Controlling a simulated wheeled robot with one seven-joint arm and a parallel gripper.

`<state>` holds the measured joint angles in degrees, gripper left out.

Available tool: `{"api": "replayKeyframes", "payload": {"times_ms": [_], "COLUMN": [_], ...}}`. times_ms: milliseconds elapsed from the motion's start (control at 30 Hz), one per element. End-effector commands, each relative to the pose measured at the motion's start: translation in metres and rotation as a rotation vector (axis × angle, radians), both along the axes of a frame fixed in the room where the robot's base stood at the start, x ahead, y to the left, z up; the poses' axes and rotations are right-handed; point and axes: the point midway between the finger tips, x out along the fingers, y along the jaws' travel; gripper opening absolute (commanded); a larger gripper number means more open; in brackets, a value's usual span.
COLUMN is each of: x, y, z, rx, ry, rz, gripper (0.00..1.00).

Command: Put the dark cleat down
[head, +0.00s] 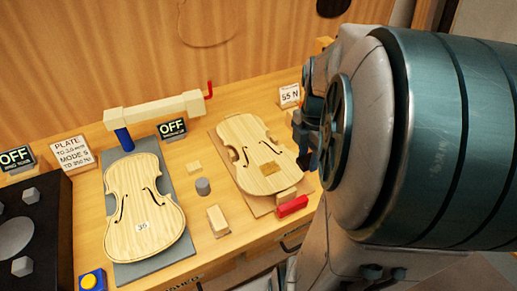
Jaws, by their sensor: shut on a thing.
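My gripper (304,155) is at the right of the head view, above the right edge of the right violin plate (248,140). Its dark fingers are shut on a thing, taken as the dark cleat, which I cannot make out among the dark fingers. The right plate is pale wood with two f-holes and lies on a brown board (222,151). A small brown square patch (266,171) shows on its lower half. I cannot tell whether that is a loose piece or a marking.
Left violin plate (145,215) lies on a grey mat (175,249). Between the plates are a pale block (194,167), a grey cylinder (203,187) and a larger block (217,219). A red-ended clamp (292,206) sits by the right plate. A "55 N" sign (289,95) stands behind.

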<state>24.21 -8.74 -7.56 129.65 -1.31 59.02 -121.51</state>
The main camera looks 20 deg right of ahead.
Motion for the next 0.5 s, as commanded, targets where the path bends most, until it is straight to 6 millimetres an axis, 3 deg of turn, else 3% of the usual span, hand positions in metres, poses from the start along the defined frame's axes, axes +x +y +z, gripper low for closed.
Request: {"api": "replayKeyframes", "payload": {"times_ms": [167,500], "x": [0.004,0.065], "y": [0.003,0.026], "z": [-0.004,-0.044], "rx": [0.001,0.002], "ry": [0.004,0.006], "rz": [0.034,0.028], "gripper": [0.1,0.1]}}
